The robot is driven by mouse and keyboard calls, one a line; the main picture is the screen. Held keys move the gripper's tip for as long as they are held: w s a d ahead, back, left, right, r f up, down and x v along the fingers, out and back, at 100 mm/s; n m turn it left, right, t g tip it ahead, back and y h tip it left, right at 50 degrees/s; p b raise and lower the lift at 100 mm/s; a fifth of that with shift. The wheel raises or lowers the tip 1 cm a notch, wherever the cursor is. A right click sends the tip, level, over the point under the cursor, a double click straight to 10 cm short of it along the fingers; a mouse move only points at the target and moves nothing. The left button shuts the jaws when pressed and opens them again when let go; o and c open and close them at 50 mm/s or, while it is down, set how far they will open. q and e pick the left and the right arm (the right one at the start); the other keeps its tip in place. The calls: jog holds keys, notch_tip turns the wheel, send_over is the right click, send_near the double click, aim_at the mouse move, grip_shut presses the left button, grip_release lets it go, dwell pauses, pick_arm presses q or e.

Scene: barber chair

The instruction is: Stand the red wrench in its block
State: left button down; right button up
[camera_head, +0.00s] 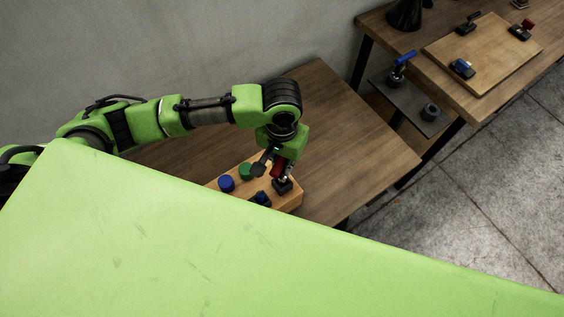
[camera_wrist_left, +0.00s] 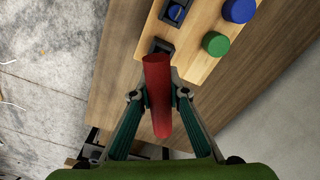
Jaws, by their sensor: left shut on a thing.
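The red wrench shows as a red bar (camera_wrist_left: 158,92) in the left wrist view and as a small red part (camera_head: 277,167) in the head view. My left gripper (camera_head: 271,174) is shut on it, one finger on each side. The wooden block (camera_head: 294,200) lies below on the table, also in the wrist view (camera_wrist_left: 196,64). At its end is a black square holder (camera_head: 283,187), seen in the wrist view (camera_wrist_left: 164,46) beside the wrench's upper end. I cannot tell whether the wrench has entered it. My right gripper is not in view.
The block also carries a blue knob (camera_head: 226,184), a green knob (camera_head: 246,171) and a black holder with a blue piece (camera_head: 261,198). The brown table (camera_head: 345,140) is clear to the right. Another bench (camera_head: 470,95) with tools stands at the upper right.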

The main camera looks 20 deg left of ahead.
pick_arm(q)
jog(key=shift+f, duration=1.85)
dwell(0.8)
jog(key=c, duration=1.9)
grip_release()
jog(key=shift+r, duration=0.1)
notch_tip(320, 180, up, 12)
jog(key=shift+f, duration=0.1)
